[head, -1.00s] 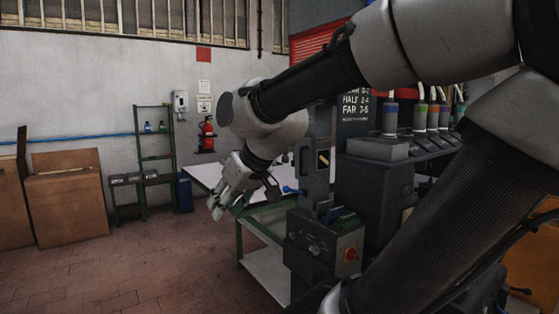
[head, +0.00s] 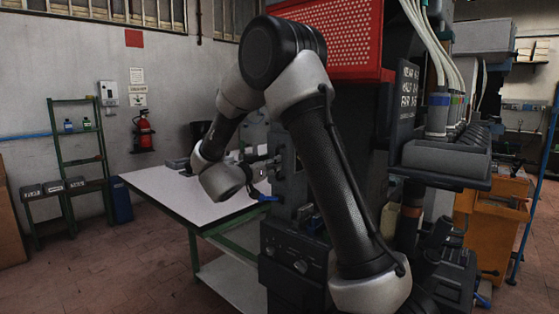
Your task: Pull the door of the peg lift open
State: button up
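No door that I can clearly tell as the peg lift's shows in the head view. A dark machine (head: 285,240) with knobs on its front stands behind and beside my arm, partly hidden by it. A blue-ended lever (head: 262,196) sticks out on its left side. My gripper (head: 264,164) is beyond my wrist, at the left side of the machine and above the lever. It is small and partly hidden, so its finger opening and any contact cannot be made out.
A white-topped table (head: 160,196) with a green frame stands left of the machine. A red perforated panel (head: 340,35), a lettered board (head: 407,98) and a dark shelf (head: 440,158) with tubes above it are at the right. Open brick floor (head: 110,270) lies at the left front.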

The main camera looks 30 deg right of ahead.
aim_at(277, 176)
jog(key=x, duration=0.5)
jog(key=shift+w+d, duration=0.15)
jog(key=shift+w, duration=0.05)
grip_shut()
